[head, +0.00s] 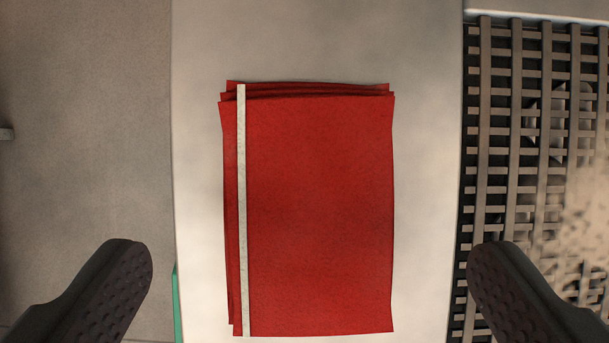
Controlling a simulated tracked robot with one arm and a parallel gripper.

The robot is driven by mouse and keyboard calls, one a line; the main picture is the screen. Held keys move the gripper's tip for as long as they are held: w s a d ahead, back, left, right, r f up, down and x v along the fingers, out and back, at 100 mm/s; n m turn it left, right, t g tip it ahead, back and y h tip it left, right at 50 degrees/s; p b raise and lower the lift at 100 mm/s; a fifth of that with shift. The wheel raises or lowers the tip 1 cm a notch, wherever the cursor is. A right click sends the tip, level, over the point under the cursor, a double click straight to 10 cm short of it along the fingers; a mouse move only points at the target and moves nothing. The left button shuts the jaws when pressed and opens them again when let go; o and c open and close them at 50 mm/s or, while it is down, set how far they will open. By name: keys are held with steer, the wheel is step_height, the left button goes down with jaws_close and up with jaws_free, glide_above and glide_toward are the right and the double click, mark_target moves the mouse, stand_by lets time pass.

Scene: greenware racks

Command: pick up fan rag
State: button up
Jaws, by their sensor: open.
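The fan rag (318,215) is a red cloth folded in several layers, with a pale stripe down its left side. It lies flat in the middle of the head view on a light surface (300,40). My gripper (310,255) is open and empty, with one dark finger at the lower left and one at the lower right. The fingers are wide apart, and in the picture the lower part of the rag shows between them. I cannot tell how high the fingers are above it.
A dark metal grille (545,130) runs along the right, with parts showing behind its bars. A brown-grey surface (85,130) lies to the left. A thin green edge (177,305) shows beside the left finger. The light surface is bare around the rag.

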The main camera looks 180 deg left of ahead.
mark_target(305, 213)
steer(key=x, duration=0.4)
steer(key=shift+f, duration=0.15)
steer(key=c, duration=1.1)
steer(key=shift+o, duration=0.2)
step_height(305, 213, up, 2)
steer(key=shift+r, duration=0.9)
steer(key=s+a, duration=0.2)
steer(key=s, duration=0.5)
steer(key=s+a+r, duration=0.1)
steer(key=s+a, duration=0.2)
steer(key=s, duration=0.5)
steer(key=shift+s+r+b, duration=0.15)
steer(key=shift+s+b, duration=0.05)
steer(key=shift+b, duration=0.15)
